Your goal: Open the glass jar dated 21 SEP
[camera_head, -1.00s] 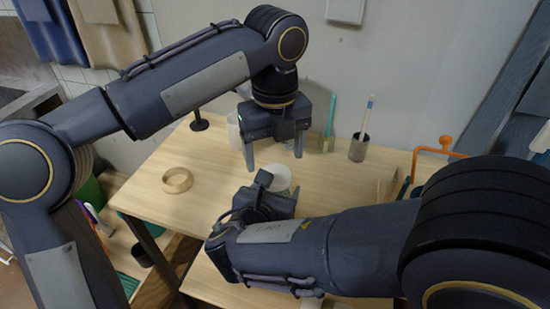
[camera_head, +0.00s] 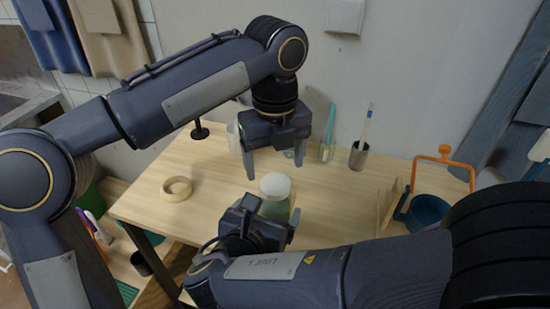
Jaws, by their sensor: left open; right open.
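A glass jar (camera_head: 274,209) with a round white lid (camera_head: 275,185) stands upright on the wooden table. Its lower part is hidden by my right gripper, and no date can be read on it. My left gripper (camera_head: 276,168) is open, pointing down above and just behind the lid, apart from it. My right gripper (camera_head: 271,214) is open and low at the near side of the jar. I cannot tell whether its fingers touch the glass.
A wooden ring (camera_head: 177,188) lies on the table's left part. A grey cup (camera_head: 358,158) with a brush stands at the back. Bare table lies left of the jar.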

